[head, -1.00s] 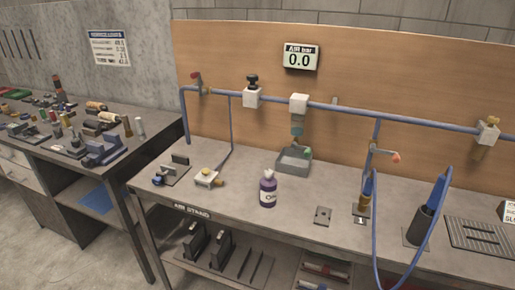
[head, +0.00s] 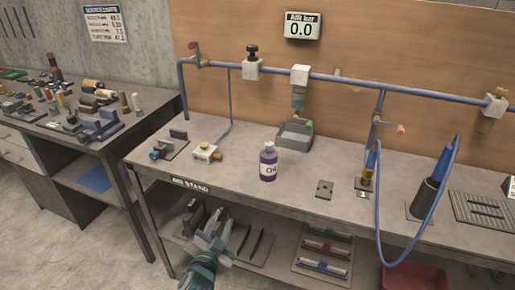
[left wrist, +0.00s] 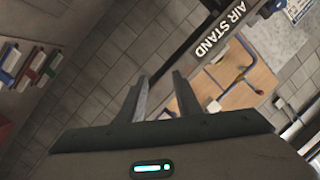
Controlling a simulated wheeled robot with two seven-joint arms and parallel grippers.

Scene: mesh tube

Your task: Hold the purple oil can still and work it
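The purple oil can (head: 268,163) with its white label stands upright on the grey bench top, near the front edge left of the middle. My left gripper (head: 214,228) is low in the head view, in front of the bench's lower shelf, below and left of the can and well apart from it. In the left wrist view its two fingers (left wrist: 158,84) stand apart with nothing between them, so it is open and empty. The can does not show in the left wrist view. My right gripper is in neither view.
The bench edge with the AIR STAND label (head: 191,185) lies between my left gripper and the can. A grey tray (head: 294,135) stands behind the can, a small valve block (head: 205,153) left of it, and a flat plate (head: 324,189) to its right. A blue hose (head: 378,225) hangs over the front edge.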

